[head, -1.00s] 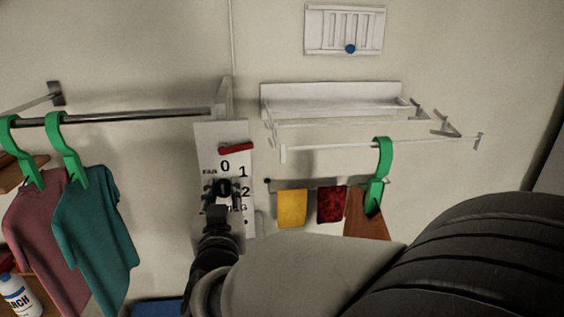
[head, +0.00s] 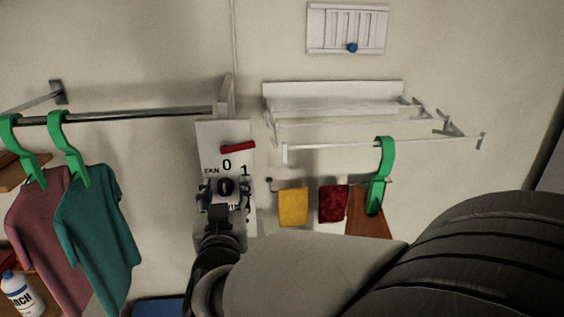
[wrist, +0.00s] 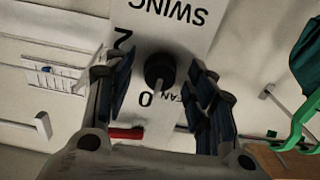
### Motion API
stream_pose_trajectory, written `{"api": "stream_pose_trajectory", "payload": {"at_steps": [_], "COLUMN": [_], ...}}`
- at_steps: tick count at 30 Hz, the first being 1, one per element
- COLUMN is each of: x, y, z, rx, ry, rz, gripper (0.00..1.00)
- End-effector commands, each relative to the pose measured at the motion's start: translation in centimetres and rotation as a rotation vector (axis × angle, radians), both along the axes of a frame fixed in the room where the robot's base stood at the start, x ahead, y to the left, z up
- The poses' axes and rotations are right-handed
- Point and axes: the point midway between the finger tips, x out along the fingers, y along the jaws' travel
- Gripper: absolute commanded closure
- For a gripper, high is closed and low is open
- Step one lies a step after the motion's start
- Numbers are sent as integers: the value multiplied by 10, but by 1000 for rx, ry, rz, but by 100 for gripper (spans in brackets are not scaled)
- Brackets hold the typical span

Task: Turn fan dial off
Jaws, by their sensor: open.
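The fan dial is a round black knob (head: 226,186) on a white wall panel (head: 212,135) marked FAN, 0, 1 and, in the wrist view, 2 and SWING. The wrist view shows the dial (wrist: 160,72) upside down, with a pale mark on its face; its exact setting is unclear. My gripper (head: 226,193) is open at the panel. In the wrist view its fingers (wrist: 160,85) stand on either side of the dial, with gaps between them and the knob. In the head view my gripper hides the lower panel.
A red bar (head: 238,148) sits on the panel above the dial. A white rack (head: 335,96) and yellow cloth (head: 293,206) are to the right. A rail (head: 130,113) with shirts on green hangers is to the left. A vent (head: 346,28) is higher up.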

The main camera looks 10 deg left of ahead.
Motion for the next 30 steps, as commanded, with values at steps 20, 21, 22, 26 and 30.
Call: {"api": "stream_pose_trajectory", "payload": {"at_steps": [20, 21, 22, 26, 30], "x": [-97, -102, -105, -115, -117], "y": [-22, -23, -24, -27, -28], "z": [0, 1, 0, 0, 0], "rx": [2, 1, 1, 0, -1], "ry": [1, -1, 0, 0, 1], "rz": [5, 5, 4, 2, 0], "gripper": [49, 49, 49, 49, 49]}}
